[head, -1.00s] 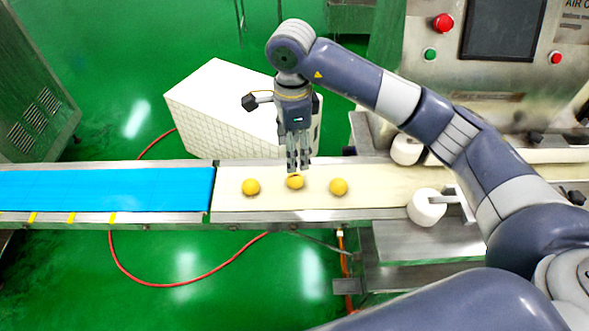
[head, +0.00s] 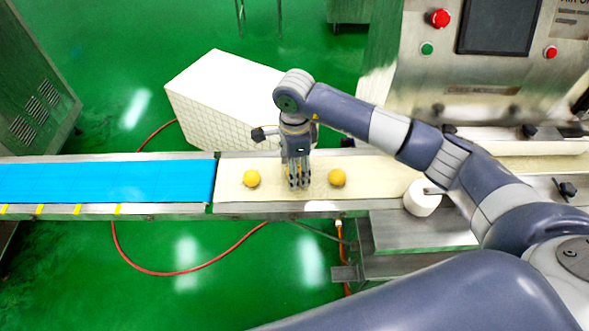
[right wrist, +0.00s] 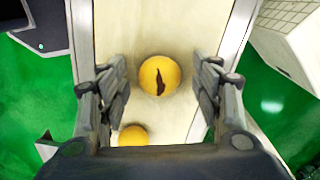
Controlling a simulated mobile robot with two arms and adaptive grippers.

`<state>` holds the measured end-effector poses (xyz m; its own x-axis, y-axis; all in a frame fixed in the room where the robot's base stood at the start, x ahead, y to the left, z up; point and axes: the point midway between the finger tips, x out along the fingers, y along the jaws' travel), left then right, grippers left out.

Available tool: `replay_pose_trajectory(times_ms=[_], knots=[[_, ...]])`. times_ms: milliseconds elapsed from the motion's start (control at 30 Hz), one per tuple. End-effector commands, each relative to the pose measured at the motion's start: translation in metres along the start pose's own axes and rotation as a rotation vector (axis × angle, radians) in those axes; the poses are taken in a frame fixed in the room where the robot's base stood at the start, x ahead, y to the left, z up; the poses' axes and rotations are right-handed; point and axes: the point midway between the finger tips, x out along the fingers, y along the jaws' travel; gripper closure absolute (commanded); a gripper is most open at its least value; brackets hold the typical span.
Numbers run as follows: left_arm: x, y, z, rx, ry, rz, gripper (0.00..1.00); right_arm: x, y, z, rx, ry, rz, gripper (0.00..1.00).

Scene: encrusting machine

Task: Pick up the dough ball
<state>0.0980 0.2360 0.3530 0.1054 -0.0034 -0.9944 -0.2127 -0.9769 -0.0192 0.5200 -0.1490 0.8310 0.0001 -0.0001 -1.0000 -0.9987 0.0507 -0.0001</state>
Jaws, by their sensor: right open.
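Two yellow dough balls show on the cream belt in the head view, one on the left (head: 251,178) and one on the right (head: 337,177). My right gripper (head: 298,185) points down at the belt between them and hides the middle ball there. In the right wrist view that dough ball (right wrist: 158,75), with a dark mark on top, lies between the two spread fingers, with a gap on each side. Another ball (right wrist: 133,135) is partly hidden by the gripper body. My right gripper is open and empty. My left gripper is not in view.
The cream belt (head: 230,202) meets a blue belt (head: 110,182) on the left. A white tiled box (head: 215,100) stands behind the belt. A white roller (head: 421,198) and a steel machine with buttons and a screen (head: 500,25) are on the right.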

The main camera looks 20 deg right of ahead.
Motion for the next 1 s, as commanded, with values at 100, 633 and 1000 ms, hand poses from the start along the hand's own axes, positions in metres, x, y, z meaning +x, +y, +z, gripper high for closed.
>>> replay_pose_trajectory(times_ms=[100, 633, 1000], knots=[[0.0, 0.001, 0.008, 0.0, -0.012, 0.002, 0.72, 0.0, 0.0, 0.0, 0.0, 0.0, 0.0, 0.54], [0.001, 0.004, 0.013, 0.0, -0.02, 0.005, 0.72, -0.002, 0.0, 0.0, 0.0, 0.0, 0.0, 0.79], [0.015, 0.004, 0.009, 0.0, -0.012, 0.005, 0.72, -0.035, 0.013, -0.003, -0.003, 0.001, 0.0, 0.79]])
